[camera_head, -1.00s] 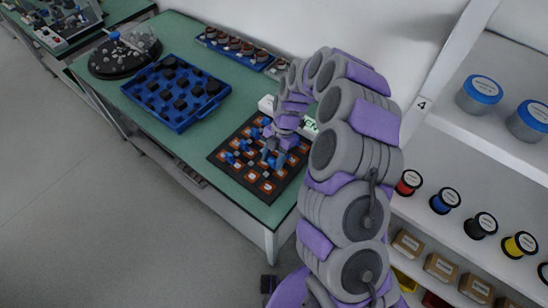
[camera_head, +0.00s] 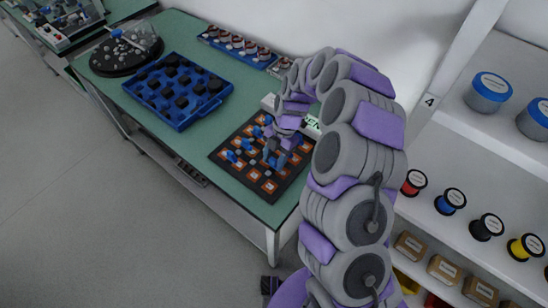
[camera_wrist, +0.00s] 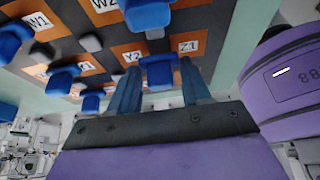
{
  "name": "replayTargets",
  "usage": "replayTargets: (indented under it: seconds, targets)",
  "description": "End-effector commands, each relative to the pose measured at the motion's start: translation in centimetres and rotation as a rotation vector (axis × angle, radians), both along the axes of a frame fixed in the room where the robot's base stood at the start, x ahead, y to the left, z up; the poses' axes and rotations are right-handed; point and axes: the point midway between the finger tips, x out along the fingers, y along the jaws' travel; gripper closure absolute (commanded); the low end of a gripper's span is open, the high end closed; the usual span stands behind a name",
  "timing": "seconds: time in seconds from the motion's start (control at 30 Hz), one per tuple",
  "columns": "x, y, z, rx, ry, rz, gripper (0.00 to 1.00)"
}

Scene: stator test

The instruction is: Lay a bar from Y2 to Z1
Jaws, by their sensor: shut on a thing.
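The dark terminal board (camera_head: 219,156) with orange squares lies at the near end of the green bench. My gripper (camera_wrist: 160,68) is shut on a blue bar (camera_wrist: 158,74), which lies across between the fingers by these two labels. I cannot tell whether the bar touches the terminals. In the head view, my gripper (camera_head: 272,158) is low over the board's right part. Other blue pieces (camera_wrist: 148,14) stand on the board.
A blue tray (camera_head: 190,122) with black pieces stands farther along the bench. A round black turntable (camera_head: 112,62) is beyond it. A rack of round parts (camera_head: 235,42) lines the wall side. Shelves with wire spools (camera_head: 450,201) stand at the right.

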Motion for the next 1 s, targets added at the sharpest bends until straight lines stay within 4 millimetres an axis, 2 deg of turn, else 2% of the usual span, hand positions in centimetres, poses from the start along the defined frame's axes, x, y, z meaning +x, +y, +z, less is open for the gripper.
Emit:
replayTargets:
  seconds: [0.47,0.5,0.77,1.0]
  targets:
    - [0.0,-0.19,-0.6,0.001,-0.001,0.0,0.86]
    - [0.0,-0.19,-0.6,0.001,-0.001,0.0,0.48]
    - [-0.01,-0.18,-0.61,0.0,0.0,-0.001,0.23]
    - [0.02,-0.18,-0.58,0.0,0.0,-0.001,0.22]
